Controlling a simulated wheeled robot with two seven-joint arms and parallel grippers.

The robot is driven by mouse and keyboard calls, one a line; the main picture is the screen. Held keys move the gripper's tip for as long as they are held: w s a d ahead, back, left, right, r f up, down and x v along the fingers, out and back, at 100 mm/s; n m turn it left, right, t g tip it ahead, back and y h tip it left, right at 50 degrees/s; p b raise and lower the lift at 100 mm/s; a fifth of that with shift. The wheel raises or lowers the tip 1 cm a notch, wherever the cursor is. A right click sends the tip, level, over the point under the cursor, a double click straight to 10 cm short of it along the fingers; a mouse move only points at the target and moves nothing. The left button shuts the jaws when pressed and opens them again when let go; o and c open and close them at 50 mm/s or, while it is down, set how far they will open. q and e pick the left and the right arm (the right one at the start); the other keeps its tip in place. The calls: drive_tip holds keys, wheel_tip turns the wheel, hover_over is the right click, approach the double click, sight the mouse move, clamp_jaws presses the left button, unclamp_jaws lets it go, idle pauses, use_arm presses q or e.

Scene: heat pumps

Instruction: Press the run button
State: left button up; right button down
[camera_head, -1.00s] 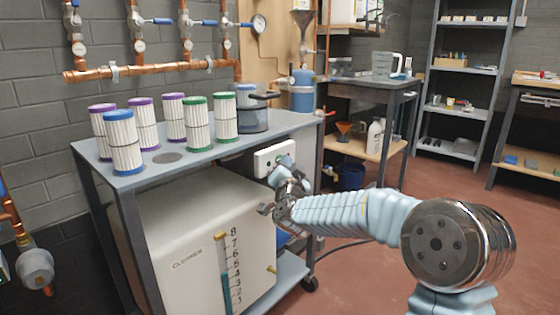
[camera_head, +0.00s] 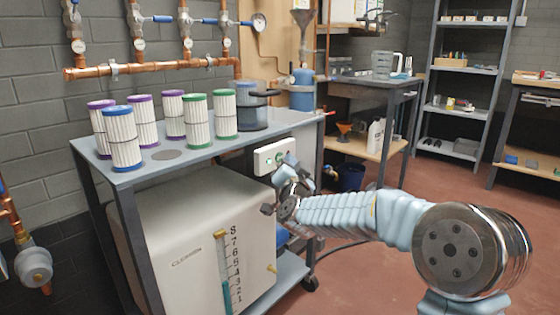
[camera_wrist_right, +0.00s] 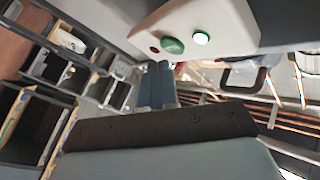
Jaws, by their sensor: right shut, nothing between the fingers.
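A white control box (camera_head: 273,156) is mounted at the cart's right end, under its top. In the right wrist view the control box (camera_wrist_right: 205,25) carries a large green button (camera_wrist_right: 172,46), a small bright green light (camera_wrist_right: 200,38) and a small dark red round part (camera_wrist_right: 155,49). Which is the run button is not labelled legibly. My right gripper (camera_head: 284,165) is shut and empty, its tips close to the box's front. In the wrist view its fingers (camera_wrist_right: 157,72) end just below the green button; contact cannot be told. My left gripper is not in view.
A white cleaner tank (camera_head: 190,240) stands below. A workbench (camera_head: 372,88) and shelves (camera_head: 460,68) stand behind. Open floor (camera_head: 400,160) lies to the right.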

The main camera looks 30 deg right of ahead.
drive_tip(key=s, duration=0.1)
drive_tip(key=s+d+b, duration=0.1)
drive_tip(key=s, duration=0.1)
drive_tip(key=s+d+b, duration=0.1)
drive_tip(key=shift+s, duration=0.3)
idle(0.3)
idle(0.5)
